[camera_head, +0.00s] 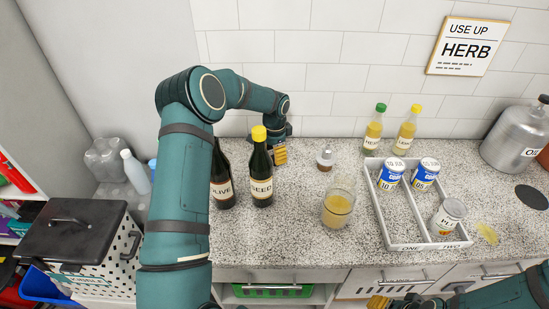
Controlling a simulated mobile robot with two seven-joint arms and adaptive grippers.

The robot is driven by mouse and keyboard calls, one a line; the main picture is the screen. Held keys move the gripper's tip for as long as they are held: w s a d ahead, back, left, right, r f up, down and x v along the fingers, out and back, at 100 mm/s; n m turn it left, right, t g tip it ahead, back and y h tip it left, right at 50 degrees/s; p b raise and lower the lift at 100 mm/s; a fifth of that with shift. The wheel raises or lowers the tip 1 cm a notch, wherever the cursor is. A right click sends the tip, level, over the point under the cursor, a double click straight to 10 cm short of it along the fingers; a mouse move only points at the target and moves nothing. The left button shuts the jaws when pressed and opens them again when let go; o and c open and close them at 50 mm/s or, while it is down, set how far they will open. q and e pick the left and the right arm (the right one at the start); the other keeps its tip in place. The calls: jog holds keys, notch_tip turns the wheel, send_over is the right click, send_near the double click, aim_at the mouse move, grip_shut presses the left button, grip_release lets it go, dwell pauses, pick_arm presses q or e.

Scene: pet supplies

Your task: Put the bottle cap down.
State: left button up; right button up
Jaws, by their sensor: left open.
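A small silver cap-like piece with a brownish base (326,160) stands on the speckled counter; it may be the bottle cap. My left gripper (280,155) is open, to the left of this piece and apart from it, just behind the dark SEED bottle (262,178). That bottle is upright and has a yellow cap (259,133) on its top. A dark OLIVE bottle (222,188) stands to its left, partly hidden by my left arm. My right gripper (380,302) shows only in part at the bottom edge, and its jaws cannot be made out.
A glass of yellow liquid (338,204) stands in front of the silver piece. A white divided tray (398,240) holds several cans. A metal can (515,138) is at far right. The counter between glass and SEED bottle is clear.

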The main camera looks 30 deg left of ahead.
pick_arm(q)
notch_tip(320, 180, up, 10)
jog(key=shift+f, duration=0.15)
jog(key=shift+d, duration=0.1)
dwell(0.6)
